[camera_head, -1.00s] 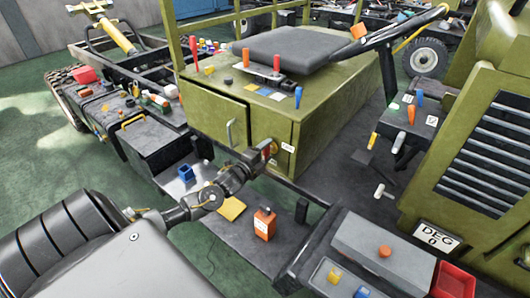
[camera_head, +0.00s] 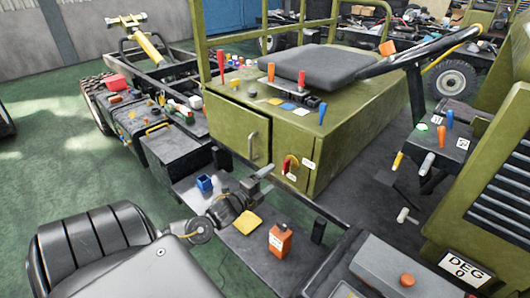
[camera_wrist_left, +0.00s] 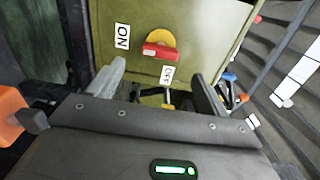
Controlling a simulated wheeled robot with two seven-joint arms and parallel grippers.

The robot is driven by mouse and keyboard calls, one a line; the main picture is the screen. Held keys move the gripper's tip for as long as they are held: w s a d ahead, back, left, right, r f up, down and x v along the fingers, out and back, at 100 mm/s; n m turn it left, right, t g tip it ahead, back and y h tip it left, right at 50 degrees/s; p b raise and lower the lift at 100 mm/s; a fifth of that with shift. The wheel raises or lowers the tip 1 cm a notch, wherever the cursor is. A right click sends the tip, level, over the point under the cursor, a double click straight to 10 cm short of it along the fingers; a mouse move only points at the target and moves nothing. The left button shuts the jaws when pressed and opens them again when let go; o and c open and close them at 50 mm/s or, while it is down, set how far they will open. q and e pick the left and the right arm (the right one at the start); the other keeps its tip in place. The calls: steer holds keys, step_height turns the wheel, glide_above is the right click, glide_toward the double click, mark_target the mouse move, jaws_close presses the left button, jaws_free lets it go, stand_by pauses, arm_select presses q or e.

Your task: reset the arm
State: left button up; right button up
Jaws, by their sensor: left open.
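My left gripper (camera_head: 257,184) is at the front of the green cabinet, left of a red-handled rotary switch (camera_head: 289,166) and apart from it. In the left wrist view, my gripper's two fingers (camera_wrist_left: 160,82) stand wide apart with nothing between them. The red handle (camera_wrist_left: 160,51) on its yellow disc lies ahead of them on the olive panel, between two white labels, one of which reads OFF (camera_wrist_left: 167,75). My left arm reaches in from the lower left. My right gripper does not show.
The olive cabinet (camera_head: 335,140) carries a dark cushion (camera_head: 316,66) and levers. Green floor (camera_head: 50,185) is open at the left.

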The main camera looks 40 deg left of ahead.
arm_select(q)
steer(key=shift+s, duration=0.75)
